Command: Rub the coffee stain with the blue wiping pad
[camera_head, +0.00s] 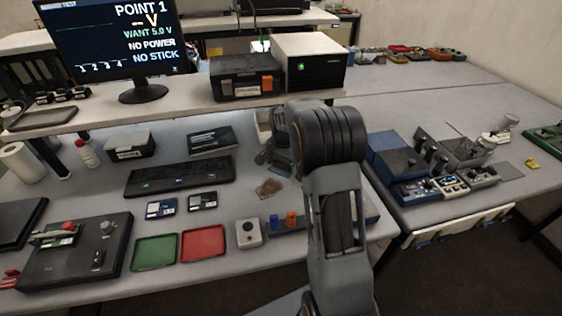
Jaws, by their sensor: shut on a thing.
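The coffee stain (269,187) is a small brown patch on the grey bench, right of the keyboard and just left of my arm. My gripper (268,157) shows partly, small and dark, at the far side of my arm, just beyond the stain. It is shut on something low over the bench. What it holds is too dark and small to make out clearly; I see no blue wiping pad lying elsewhere. I cannot tell whether the held thing touches the bench. My arm hides the area to the right of the gripper.
Two small dark cards (182,204), a green tray (155,251), a red tray (203,243) and a white button box (248,233) are nearer. A raised shelf (100,113) with a monitor (110,45) stands behind.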

